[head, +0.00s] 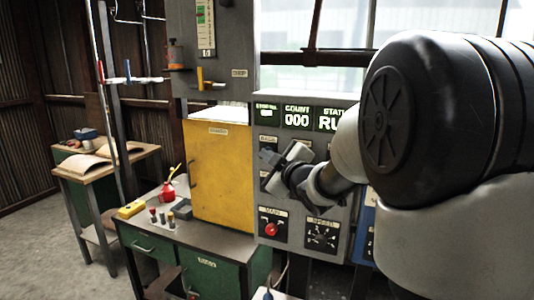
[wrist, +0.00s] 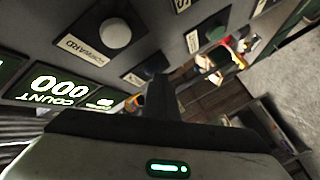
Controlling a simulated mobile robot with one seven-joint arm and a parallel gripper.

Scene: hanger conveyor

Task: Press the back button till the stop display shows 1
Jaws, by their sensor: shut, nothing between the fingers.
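The grey control panel (head: 341,225) carries a row of green displays. The leftmost small display (head: 266,114), likely the stop display, is lit, but its value is too small to read; it also shows in the wrist view (wrist: 98,102). My gripper (head: 268,158) is shut and empty in front of the panel's left button column. In the wrist view its fingers (wrist: 163,92) point toward a dark button plate (wrist: 147,68), seemingly the back button's; the button itself is largely hidden behind them. Whether they touch it I cannot tell. A pale round button (wrist: 115,33) labelled FORWARD sits beside it.
The count display (head: 297,117) reads 000. A red knob (head: 271,229) and a speed dial (head: 322,236) sit lower on the panel. A yellow cabinet (head: 222,170) and a green workbench (head: 150,242) with small items stand to the left.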

